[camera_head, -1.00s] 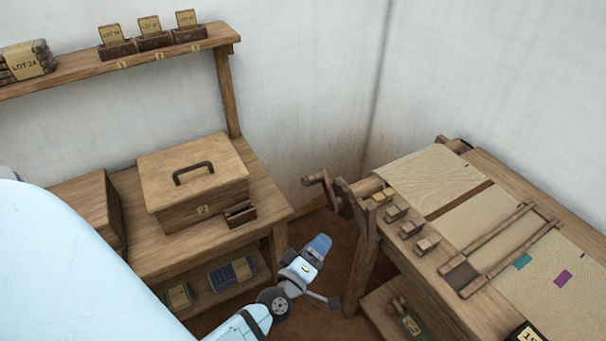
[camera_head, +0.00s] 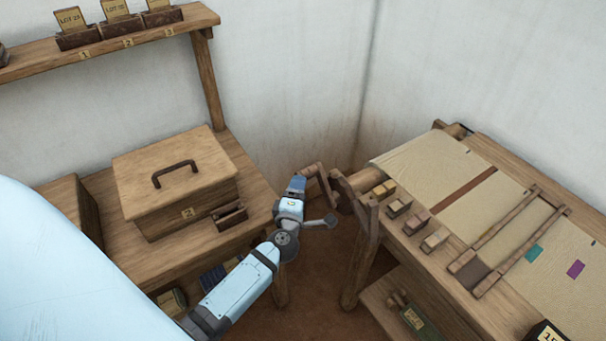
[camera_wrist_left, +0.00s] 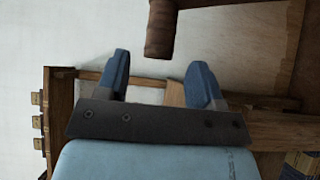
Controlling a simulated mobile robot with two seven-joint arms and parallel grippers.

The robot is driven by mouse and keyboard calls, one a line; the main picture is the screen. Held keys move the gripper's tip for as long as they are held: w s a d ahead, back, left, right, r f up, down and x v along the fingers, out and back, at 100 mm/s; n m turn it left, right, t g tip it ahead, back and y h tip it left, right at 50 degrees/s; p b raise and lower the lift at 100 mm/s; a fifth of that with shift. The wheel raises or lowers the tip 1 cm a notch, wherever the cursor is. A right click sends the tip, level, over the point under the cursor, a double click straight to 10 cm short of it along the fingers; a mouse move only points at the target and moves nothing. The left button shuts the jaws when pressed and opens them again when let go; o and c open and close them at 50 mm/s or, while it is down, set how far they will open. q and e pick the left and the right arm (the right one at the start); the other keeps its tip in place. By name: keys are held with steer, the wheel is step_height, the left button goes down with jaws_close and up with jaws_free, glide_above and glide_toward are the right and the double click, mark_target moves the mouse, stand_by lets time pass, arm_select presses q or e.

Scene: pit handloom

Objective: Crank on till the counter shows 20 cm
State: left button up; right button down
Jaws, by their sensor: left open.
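The wooden crank (camera_head: 322,186) sits at the left end of the loom's cloth roller. Its dark handle shows large at the top of the left wrist view (camera_wrist_left: 160,30), beyond my fingertips. My left gripper (camera_head: 297,184) is beside the crank handle in the head view. In the left wrist view it (camera_wrist_left: 158,68) is open, with nothing between its two blue fingers. I see no contact with the handle. The counter (camera_head: 548,332) is cut off at the bottom right edge; its label seems to begin with 15. My right gripper is out of view.
The loom (camera_head: 430,168) carries beige cloth and several small wooden blocks along its near beam. A lidded wooden box (camera_head: 178,180) stands on the table at left, close to my left arm. A shelf (camera_head: 110,45) runs above it. Bare floor lies between table and loom.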

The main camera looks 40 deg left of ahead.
mark_target(303, 174)
arm_select(q)
steer(key=x, duration=0.4)
steer(key=shift+w+a, duration=0.15)
steer(key=shift+w, duration=0.1)
steer(key=shift+w+a, duration=0.25)
steer(key=shift+w, duration=0.35)
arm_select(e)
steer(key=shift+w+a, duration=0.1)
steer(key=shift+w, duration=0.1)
